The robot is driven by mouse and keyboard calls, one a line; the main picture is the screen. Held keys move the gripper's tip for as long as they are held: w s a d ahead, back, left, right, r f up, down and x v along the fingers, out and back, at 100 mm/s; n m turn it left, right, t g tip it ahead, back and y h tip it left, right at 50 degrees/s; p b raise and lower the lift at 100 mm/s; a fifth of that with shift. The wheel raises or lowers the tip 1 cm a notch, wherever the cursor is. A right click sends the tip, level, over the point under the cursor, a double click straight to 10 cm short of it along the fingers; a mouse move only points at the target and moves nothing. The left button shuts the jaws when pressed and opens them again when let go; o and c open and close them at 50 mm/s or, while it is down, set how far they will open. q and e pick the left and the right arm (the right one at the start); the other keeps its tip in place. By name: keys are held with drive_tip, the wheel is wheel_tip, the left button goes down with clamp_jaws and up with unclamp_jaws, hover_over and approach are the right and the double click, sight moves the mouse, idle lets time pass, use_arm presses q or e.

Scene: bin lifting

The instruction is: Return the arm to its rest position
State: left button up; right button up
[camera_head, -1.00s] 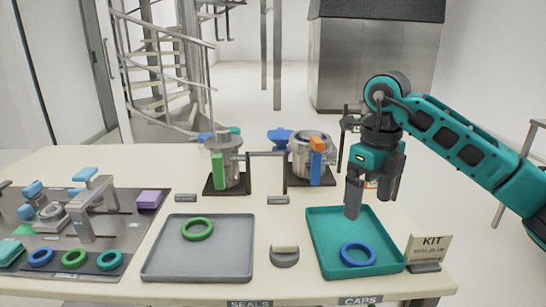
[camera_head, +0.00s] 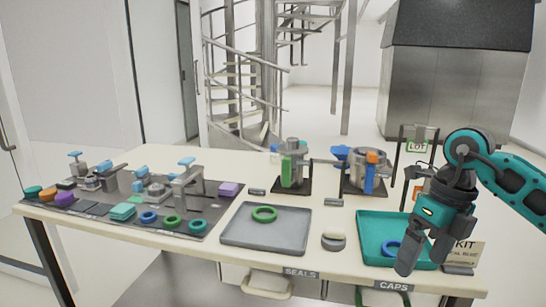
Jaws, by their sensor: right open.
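My right gripper (camera_head: 424,254) is open and empty, hanging fingers down at the right of the head view. It hides part of the teal caps tray (camera_head: 376,224) and part of the KIT sign (camera_head: 470,252). A blue ring (camera_head: 389,248) lies in the teal tray, partly covered by a finger. My right arm (camera_head: 515,185) comes in from the right edge. My left gripper does not show.
The grey seals tray (camera_head: 250,237) holds a green ring (camera_head: 264,214). A small round pad (camera_head: 333,240) sits between the trays. Two metal canisters on stands (camera_head: 292,165) (camera_head: 366,172) stand behind. A dark mat (camera_head: 110,212) with fixtures and rings fills the table's left.

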drive_tip(key=s+a+m+t+y+p, duration=0.1)
drive_tip(key=s+a+m+t+y, duration=0.3)
drive_tip(key=a+y, duration=0.6)
drive_tip(key=a+m+t+y+p, duration=0.1)
drive_tip(key=a+m+y, duration=0.4)
drive_tip(key=a+y, duration=0.5)
drive_tip(key=d+f+m+t+h+p, duration=0.1)
drive_tip(key=d+f+m+t+h, duration=0.2)
drive_tip(key=f+m+t+h, duration=0.6)
drive_tip(key=d+f+m+t+h, duration=0.25)
drive_tip(key=d+m+h, duration=0.2)
drive_tip(key=m, duration=0.75)
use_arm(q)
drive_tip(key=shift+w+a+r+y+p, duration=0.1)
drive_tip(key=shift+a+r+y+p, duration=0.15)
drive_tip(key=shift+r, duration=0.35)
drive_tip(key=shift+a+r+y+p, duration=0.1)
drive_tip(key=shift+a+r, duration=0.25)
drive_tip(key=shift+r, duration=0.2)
use_arm(e)
drive_tip(key=s+d+f+m+g+h, duration=0.2)
drive_tip(key=s+f+m+h, duration=0.1)
drive_tip(key=f, duration=0.4)
drive_tip(key=s+d+f+m+g+h, duration=0.2)
drive_tip(key=s+f+m, duration=0.3)
drive_tip(key=s+f, duration=0.3)
drive_tip(key=shift+s+d+f+g+h, duration=0.2)
drive_tip(key=shift+s+d+g+h, duration=0.1)
drive_tip(key=shift+g+h, duration=0.45)
